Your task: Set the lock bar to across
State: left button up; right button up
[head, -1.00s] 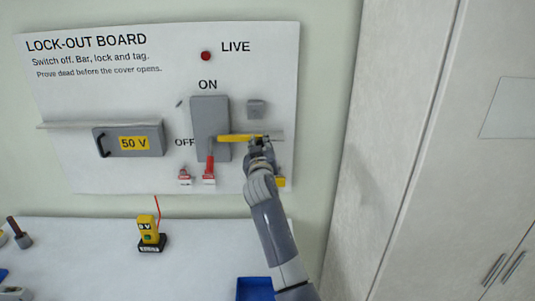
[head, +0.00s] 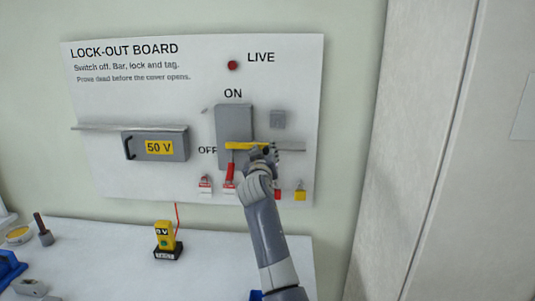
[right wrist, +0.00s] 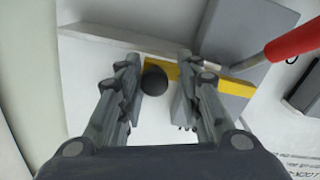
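The yellow lock bar (head: 243,146) lies level over the grey switch box (head: 234,118), its left part in front of the box and its right end behind my right gripper (head: 266,150). The red switch handle (head: 230,174) points down towards OFF, just below the bar's left part. In the right wrist view my right gripper (right wrist: 158,66) is open, its fingers apart on either side of a black knob (right wrist: 154,80) at the end of the yellow bar (right wrist: 232,86). Contact with the knob is unclear. My left gripper is out of view.
A grey 50 V cover (head: 157,146) sits on the board's left. Red tags or locks (head: 205,186) and a yellow padlock (head: 300,193) hang along the bottom. A yellow tester (head: 166,238) stands on the bench below. The LIVE lamp (head: 233,65) is red.

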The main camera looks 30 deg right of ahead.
jog(key=shift+w+a, duration=0.1)
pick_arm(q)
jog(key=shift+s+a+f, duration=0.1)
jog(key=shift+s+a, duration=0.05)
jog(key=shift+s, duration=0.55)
pick_arm(e)
jog(key=shift+s+a, duration=0.15)
jog(key=shift+s, duration=0.45)
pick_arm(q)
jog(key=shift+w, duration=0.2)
pick_arm(e)
jog(key=v, duration=1.1)
jog(key=shift+w+a, duration=0.15)
jog(key=shift+a, duration=0.05)
jog(key=shift+f, duration=0.1)
